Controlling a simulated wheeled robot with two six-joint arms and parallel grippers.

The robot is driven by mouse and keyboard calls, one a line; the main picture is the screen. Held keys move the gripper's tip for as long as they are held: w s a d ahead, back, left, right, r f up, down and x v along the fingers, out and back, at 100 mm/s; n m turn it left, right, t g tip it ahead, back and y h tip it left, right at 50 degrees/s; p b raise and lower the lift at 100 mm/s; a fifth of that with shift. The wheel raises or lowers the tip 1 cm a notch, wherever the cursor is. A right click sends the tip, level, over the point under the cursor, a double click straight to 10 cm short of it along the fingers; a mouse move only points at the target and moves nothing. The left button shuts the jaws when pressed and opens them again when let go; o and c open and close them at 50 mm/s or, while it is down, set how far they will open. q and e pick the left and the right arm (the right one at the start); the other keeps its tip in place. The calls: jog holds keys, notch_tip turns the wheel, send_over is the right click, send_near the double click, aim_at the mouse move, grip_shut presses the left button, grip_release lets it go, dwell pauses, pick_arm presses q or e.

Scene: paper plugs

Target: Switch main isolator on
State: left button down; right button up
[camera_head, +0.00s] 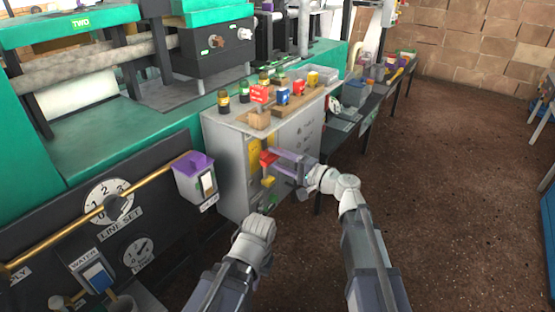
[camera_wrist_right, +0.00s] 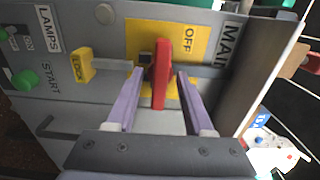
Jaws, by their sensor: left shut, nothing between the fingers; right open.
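The main isolator is a red handle (camera_head: 267,159) on a yellow plate (camera_wrist_right: 190,38) on the front of a grey cabinet (camera_head: 228,150). The plate reads OFF, with MAIN beside it. In the right wrist view the red handle (camera_wrist_right: 161,78) stands between the two purple fingers of my right gripper (camera_wrist_right: 157,78). That gripper is open, with visible space at the right finger. In the head view my right gripper (camera_head: 281,159) reaches the handle from the right. My left gripper (camera_head: 266,207) is shut and empty, low in front of the cabinet.
A yellow LOCK tab (camera_wrist_right: 82,66) sits beside the plate. A green START button (camera_wrist_right: 25,80) and a LAMPS switch are farther left. Jars and small blocks stand on the cabinet top (camera_head: 232,120). Open floor (camera_head: 460,170) lies right.

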grip_shut()
dwell(0.5)
dwell(1.0)
